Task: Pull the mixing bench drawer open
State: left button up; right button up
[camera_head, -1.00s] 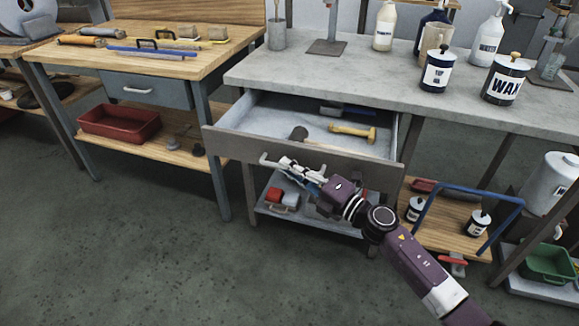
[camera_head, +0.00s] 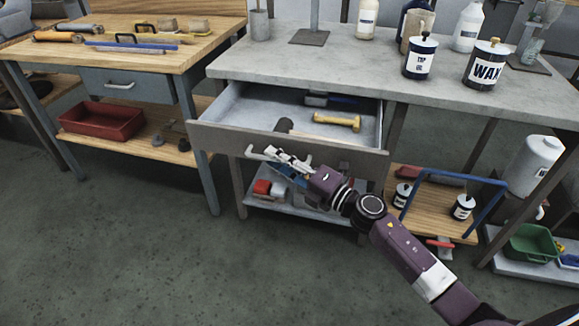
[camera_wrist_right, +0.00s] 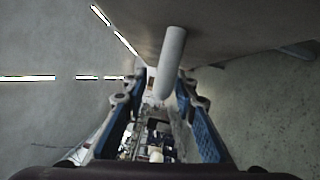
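The mixing bench drawer (camera_head: 225,131) is pulled out from under the grey bench top (camera_head: 300,70). The pale bar handle (camera_head: 262,154) is on the drawer front. My right gripper (camera_head: 284,158) is at this handle. In the right wrist view the handle (camera_wrist_right: 171,58) lies between the blue-padded fingers of the right gripper (camera_wrist_right: 164,88), which close in on both its sides. The left gripper is out of view.
Bottles and the wax can (camera_head: 486,66) stand on the bench. A shelf below the drawer holds red and white items (camera_head: 268,189). A wooden workbench (camera_head: 120,60) with a closed drawer stands at left. The floor (camera_head: 130,260) in front is clear.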

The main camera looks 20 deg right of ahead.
jog(key=r+v, duration=0.1)
jog(key=v, duration=1)
jog(key=shift+s+d+f, duration=0.15)
jog(key=shift+s+f, duration=0.1)
jog(key=shift+f, duration=0.3)
